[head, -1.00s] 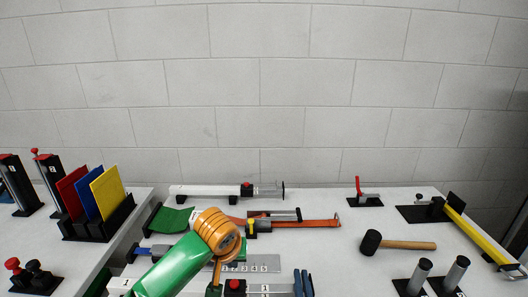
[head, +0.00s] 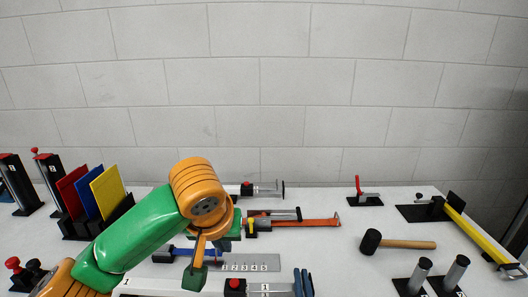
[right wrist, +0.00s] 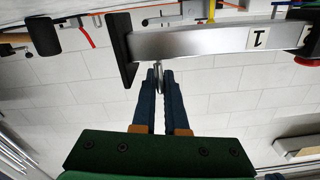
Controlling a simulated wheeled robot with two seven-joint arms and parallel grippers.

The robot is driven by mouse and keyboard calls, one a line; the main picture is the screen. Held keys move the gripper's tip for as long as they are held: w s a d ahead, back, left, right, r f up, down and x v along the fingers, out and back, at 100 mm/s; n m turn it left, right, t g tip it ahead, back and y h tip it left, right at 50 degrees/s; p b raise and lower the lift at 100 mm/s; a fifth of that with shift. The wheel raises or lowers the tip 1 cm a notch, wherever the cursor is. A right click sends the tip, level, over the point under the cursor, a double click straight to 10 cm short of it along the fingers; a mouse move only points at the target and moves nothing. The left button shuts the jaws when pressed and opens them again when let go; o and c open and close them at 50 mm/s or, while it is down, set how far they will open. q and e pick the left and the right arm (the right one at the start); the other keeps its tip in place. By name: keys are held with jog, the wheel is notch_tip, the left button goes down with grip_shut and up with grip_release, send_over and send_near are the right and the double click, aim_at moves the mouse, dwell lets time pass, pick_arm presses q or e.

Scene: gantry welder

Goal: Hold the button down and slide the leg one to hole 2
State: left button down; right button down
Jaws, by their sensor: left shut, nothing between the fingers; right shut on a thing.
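Leg one, a pale beam with a "1" label, lies along the front of the table in the head view; its red button (head: 236,285) stands on top. In the right wrist view its silver tube (right wrist: 190,45) ends in a black foot plate, and the red button (right wrist: 308,35) is at the far right. My right gripper (head: 304,284) has its blue fingers shut at the tube near the foot; they also show in the right wrist view (right wrist: 158,75). My left gripper (head: 222,246) is shut and empty, above and behind the button and clear of it. Its fingers are partly hidden by my arm.
A mallet (head: 395,243) and two dark-based cylinders (head: 455,272) are at the right.

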pick_arm(q)
jog(key=shift+r, duration=0.1)
pick_arm(e)
jog(key=shift+d, duration=0.55)
dwell(0.4)
jog(key=c, duration=0.6)
grip_release()
jog(key=shift+o, duration=0.6)
jog(key=shift+a, duration=0.25)
pick_arm(q)
jog(key=shift+a, duration=0.35)
pick_arm(e)
jog(key=shift+d, duration=0.1)
pick_arm(q)
jog(key=shift+d, duration=0.1)
pick_arm(e)
jog(key=shift+d, duration=0.1)
jog(key=shift+r, duration=0.1)
jog(key=shift+s, duration=0.1)
pick_arm(q)
jog(key=shift+s+d+r+p, duration=0.1)
jog(key=shift+d+r+p, duration=0.2)
jog(key=shift+d+p, duration=0.15)
pick_arm(e)
jog(key=s, duration=0.7)
